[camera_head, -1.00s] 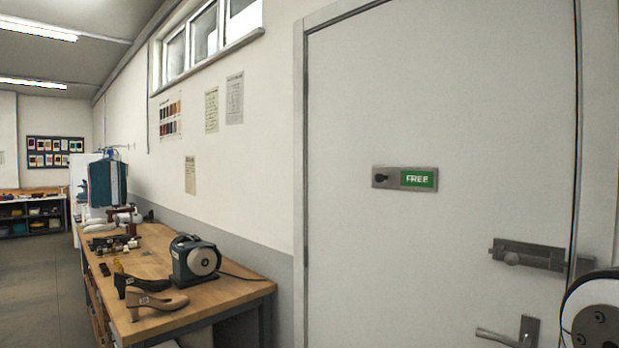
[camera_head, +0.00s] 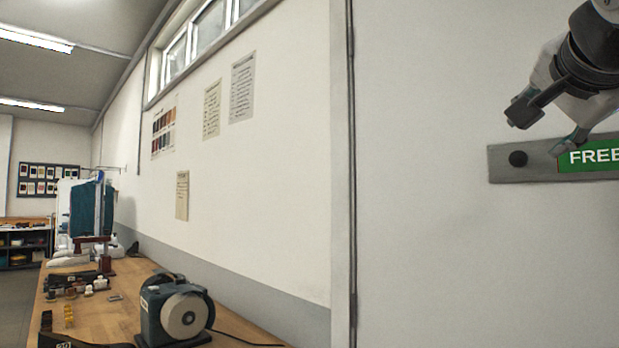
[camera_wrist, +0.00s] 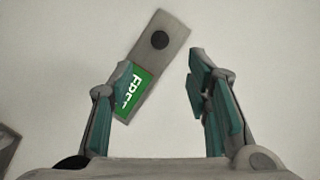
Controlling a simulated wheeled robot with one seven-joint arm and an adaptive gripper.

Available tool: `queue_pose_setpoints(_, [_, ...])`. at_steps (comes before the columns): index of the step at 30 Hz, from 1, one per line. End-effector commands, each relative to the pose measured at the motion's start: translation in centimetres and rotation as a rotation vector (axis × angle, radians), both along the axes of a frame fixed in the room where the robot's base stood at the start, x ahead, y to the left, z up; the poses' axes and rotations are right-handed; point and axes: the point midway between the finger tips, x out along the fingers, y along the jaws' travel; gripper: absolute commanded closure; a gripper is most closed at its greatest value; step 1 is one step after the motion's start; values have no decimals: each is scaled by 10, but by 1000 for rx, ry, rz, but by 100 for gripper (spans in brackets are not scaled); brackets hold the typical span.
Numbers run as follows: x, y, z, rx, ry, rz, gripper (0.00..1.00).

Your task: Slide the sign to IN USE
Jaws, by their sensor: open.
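The sign is a grey metal plate (camera_head: 506,164) on the white door, with a dark round knob (camera_head: 517,158) at its left end and a green panel (camera_head: 592,157) reading FREE at its right. The frame's right edge cuts off the panel. My gripper (camera_head: 541,132) is open and empty, in front of the sign's upper part. In the wrist view the plate (camera_wrist: 166,38) is tilted, with the knob (camera_wrist: 160,40) beyond the fingertips. The open fingers (camera_wrist: 160,75) stand apart; the left one overlaps part of the green panel (camera_wrist: 135,90).
The white door (camera_head: 430,240) fills the right side, with its frame edge (camera_head: 351,180) beside the wall. A wooden workbench (camera_head: 118,318) with a bench grinder (camera_head: 175,312) stands at lower left. A grey metal part (camera_wrist: 6,145) shows at the wrist view's left edge.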

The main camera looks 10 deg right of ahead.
Motion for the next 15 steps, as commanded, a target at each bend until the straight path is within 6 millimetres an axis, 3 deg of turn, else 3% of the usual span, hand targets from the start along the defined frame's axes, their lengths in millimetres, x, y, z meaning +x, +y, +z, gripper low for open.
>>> queue_pose_setpoints(15, [81,-44,-21,0,7,3,56])
